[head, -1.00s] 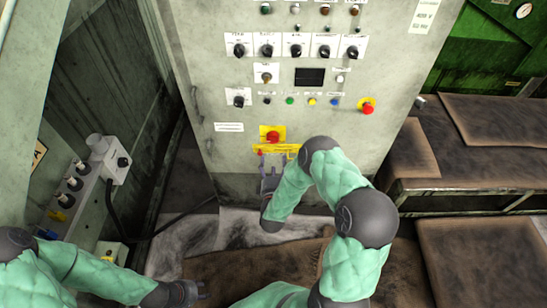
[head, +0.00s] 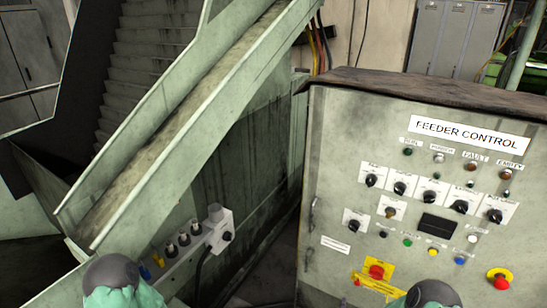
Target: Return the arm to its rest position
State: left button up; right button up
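My arms show only at the bottom edge of the head view: a dark joint with a green sleeve (head: 118,283) at the lower left, and a dark rounded joint (head: 433,294) at the lower right in front of the control panel. Neither gripper is in view. The grey feeder control cabinet (head: 345,150) fills the right side, with rows of dark knobs, small lamps and buttons. A red button on a yellow plate (head: 376,272) sits low on it, close to my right arm's joint. Another red button (head: 500,279) is at the lower right.
A sloping metal chute (head: 175,130) and stairs (head: 150,50) stand at the left. A socket box with plugs (head: 190,245) is fixed low beside the chute. Grey lockers (head: 455,38) and a green machine (head: 495,68) are behind the cabinet.

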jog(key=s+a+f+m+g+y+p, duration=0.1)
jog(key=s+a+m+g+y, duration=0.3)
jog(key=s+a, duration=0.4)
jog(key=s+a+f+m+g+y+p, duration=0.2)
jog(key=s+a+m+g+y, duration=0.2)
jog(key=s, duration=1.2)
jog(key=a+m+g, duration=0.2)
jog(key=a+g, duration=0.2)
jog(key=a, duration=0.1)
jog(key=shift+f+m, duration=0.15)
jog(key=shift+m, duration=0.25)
